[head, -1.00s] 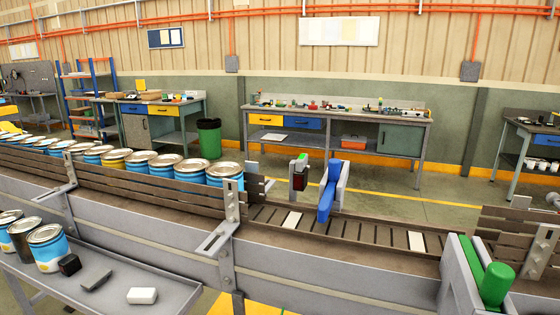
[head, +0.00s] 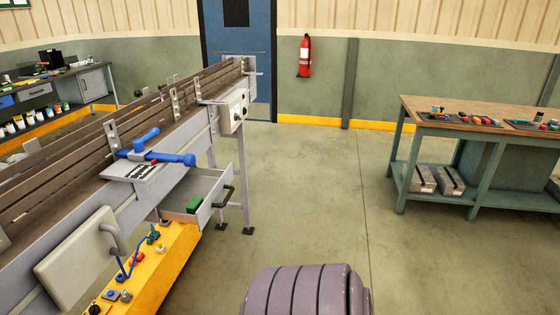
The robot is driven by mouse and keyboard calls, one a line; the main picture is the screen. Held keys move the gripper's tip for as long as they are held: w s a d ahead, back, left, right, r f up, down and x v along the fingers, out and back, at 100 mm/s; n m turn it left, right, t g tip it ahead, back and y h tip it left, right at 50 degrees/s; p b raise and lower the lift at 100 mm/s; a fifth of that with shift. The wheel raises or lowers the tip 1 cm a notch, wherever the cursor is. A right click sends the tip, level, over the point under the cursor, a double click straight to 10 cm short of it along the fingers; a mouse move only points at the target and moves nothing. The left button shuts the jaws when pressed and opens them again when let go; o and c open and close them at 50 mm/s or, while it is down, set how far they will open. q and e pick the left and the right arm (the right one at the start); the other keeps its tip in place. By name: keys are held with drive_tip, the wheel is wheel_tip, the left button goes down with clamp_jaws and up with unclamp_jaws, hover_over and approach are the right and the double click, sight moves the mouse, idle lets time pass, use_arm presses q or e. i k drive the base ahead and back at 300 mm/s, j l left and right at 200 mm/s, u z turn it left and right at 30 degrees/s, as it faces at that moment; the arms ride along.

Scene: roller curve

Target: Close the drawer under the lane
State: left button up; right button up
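The drawer (head: 207,204) under the lane (head: 118,138) is pulled out towards the right. Its black handle (head: 224,196) is on its front face. A green object (head: 194,205) lies inside it. Neither gripper shows in the head view. A dark ribbed rounded shape fills the bottom middle of the view; I cannot tell what it is.
A grey panel with a handle (head: 80,258) is on the lane's side. A workbench (head: 470,130) stands at right. The floor (head: 310,190) between is clear.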

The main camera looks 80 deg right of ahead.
sight(211, 184)
drive_tip(key=k+z, duration=0.15)
drive_tip(key=z, duration=1.85)
